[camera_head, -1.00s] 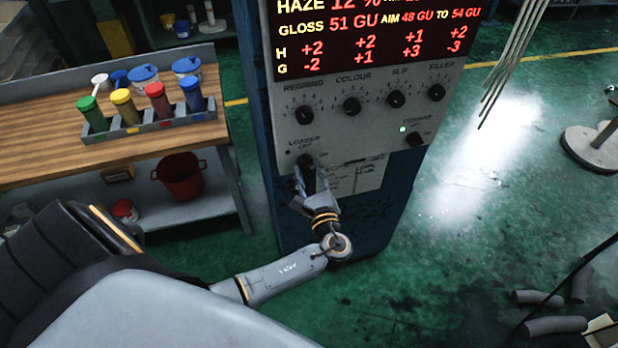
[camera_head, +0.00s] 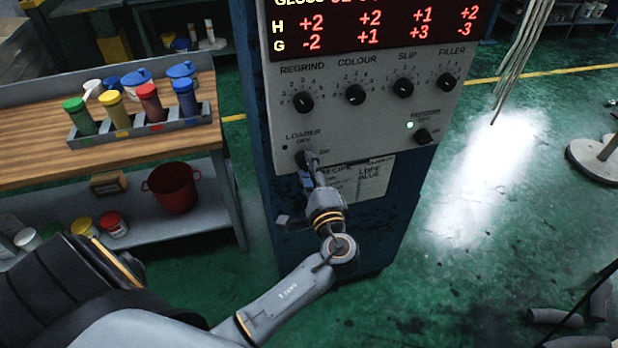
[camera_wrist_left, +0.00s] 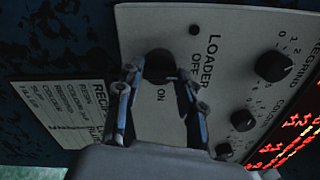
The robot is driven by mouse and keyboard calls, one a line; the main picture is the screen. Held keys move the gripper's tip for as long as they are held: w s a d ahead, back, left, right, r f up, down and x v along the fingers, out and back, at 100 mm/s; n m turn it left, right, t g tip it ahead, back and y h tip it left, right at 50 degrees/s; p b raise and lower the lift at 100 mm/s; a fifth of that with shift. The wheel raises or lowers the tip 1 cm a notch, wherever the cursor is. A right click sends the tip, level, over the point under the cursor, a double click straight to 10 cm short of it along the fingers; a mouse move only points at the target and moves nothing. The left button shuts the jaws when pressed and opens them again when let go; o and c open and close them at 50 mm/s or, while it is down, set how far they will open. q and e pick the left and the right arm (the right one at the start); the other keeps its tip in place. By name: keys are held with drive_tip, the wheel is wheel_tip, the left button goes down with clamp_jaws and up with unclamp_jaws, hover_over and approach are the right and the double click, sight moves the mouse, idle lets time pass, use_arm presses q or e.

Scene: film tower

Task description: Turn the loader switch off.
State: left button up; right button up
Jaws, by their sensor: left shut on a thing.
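The loader switch (camera_head: 304,157) is a dark round knob at the lower left of the grey control panel (camera_head: 335,142). OFF is printed above it and ON to its right. It also shows in the left wrist view (camera_wrist_left: 160,64), between my fingertips. My left gripper (camera_head: 310,160) is shut on the knob, its fingers on either side. My right gripper is not in view.
Several other knobs, such as the regrind knob (camera_head: 303,102), sit above. A recipe card (camera_head: 372,183) hangs below the panel. A bench (camera_head: 40,145) with coloured bottles stands at left.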

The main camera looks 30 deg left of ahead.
use_arm(q)
drive_tip(key=shift+f+n+b, duration=0.1)
drive_tip(key=shift+n+b, duration=0.4)
drive_tip(key=shift+n, duration=0.2)
drive_tip(key=o, duration=1.1)
drive_tip(key=v, duration=1.2)
drive_tip(key=shift+w+f, duration=0.1)
